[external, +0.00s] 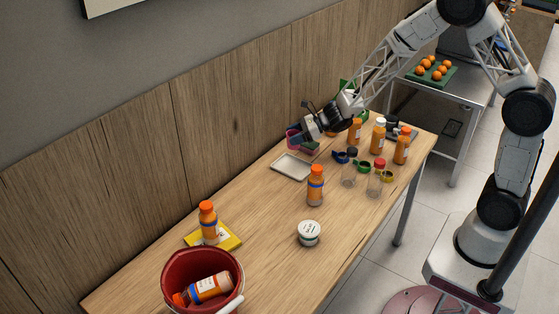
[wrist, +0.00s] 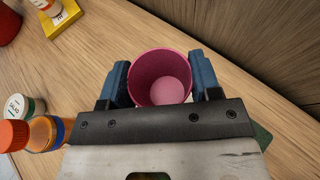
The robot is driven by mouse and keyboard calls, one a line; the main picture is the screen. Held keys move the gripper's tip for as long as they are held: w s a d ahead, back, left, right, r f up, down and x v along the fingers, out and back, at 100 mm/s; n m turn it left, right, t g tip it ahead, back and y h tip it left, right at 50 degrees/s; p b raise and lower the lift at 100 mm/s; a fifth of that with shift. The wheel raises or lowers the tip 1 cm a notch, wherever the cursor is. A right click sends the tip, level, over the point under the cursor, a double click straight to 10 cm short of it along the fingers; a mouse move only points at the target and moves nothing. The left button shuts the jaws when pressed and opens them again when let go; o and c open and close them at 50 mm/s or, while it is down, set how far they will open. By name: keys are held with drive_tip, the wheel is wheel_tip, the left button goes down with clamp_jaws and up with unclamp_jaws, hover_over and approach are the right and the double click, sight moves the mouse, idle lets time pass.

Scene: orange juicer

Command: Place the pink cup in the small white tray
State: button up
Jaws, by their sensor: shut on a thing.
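The pink cup (wrist: 160,82) is between the blue fingers of my gripper (wrist: 163,85) in the wrist view, with its open mouth facing the camera. My gripper is shut on it. In the external view the pink cup (external: 293,138) shows partly behind my gripper (external: 298,137), near the back wall. The small white tray (external: 293,167) lies flat and empty on the table, just in front of the cup and below it in the picture. I cannot tell whether the cup is lifted clear of the table. In the wrist view the tray is mostly hidden behind the gripper.
An orange bottle (external: 315,186) stands right of the tray, with a white-lidded jar (external: 309,233) nearer the front. Several bottles and coloured rings stand at the right. A red bucket (external: 203,280) and a yellow block (external: 228,242) are at the near left. The wooden wall is close behind.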

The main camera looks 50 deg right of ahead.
sight(294, 149)
drive_tip(key=shift+f, duration=0.15)
drive_tip(key=shift+f, duration=3)
drive_tip(key=shift+f, duration=0.1)
drive_tip(key=shift+f, duration=1.8)
drive_tip(key=shift+f, duration=0.15)
drive_tip(key=o, duration=0.9)
drive_tip(key=shift+r, duration=0.2)
